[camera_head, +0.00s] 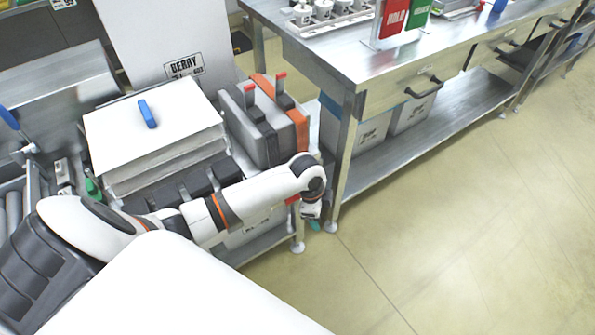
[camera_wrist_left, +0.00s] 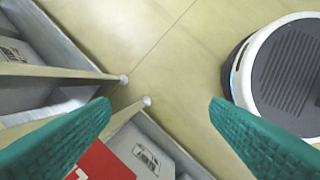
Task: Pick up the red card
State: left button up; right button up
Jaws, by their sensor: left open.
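A red card (camera_head: 393,18) with white lettering stands upright beside a green card (camera_head: 418,12) in a holder on the steel bench. In the left wrist view, a flat red piece (camera_wrist_left: 103,163) with a white mark shows at the bottom, partly hidden behind the left finger. A small red patch (camera_head: 292,199) beside my left wrist in the head view may be that piece. My left gripper (camera_head: 314,222) hangs past the right end of the low cart. My right gripper is out of view.
The steel bench (camera_head: 365,70) has drawers, and boxes (camera_head: 372,130) on its lower shelf. The low cart carries a white-topped stack (camera_head: 150,125) with a blue item (camera_head: 147,114), and a grey-orange case (camera_head: 262,120). The floor (camera_head: 480,220) at right is clear.

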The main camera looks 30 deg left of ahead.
pick_arm(q)
jog(key=w+a+r+m, duration=0.1)
jog(key=a+r+m, duration=0.1)
jog(key=r, duration=0.4)
jog(key=w+a+r+m+g+y, duration=0.1)
jog(key=w+a+r+m, duration=0.1)
jog(key=a+r, duration=0.3)
jog(key=w+a+r+m+g+b, duration=0.1)
jog(key=a+r+m, duration=0.3)
jog(key=r, duration=0.4)
jog(key=shift+w+r, duration=0.15)
jog(key=shift+w, duration=0.6)
notch_tip(320, 180, down, 6)
jog(key=shift+r, duration=0.2)
jog(key=shift+m, duration=0.3)
jog(key=shift+s+f+b, duration=0.2)
jog(key=shift+f+b, duration=0.15)
jog(key=shift+f, duration=2.6)
jog(key=shift+a, duration=0.1)
jog(key=c, duration=1.3)
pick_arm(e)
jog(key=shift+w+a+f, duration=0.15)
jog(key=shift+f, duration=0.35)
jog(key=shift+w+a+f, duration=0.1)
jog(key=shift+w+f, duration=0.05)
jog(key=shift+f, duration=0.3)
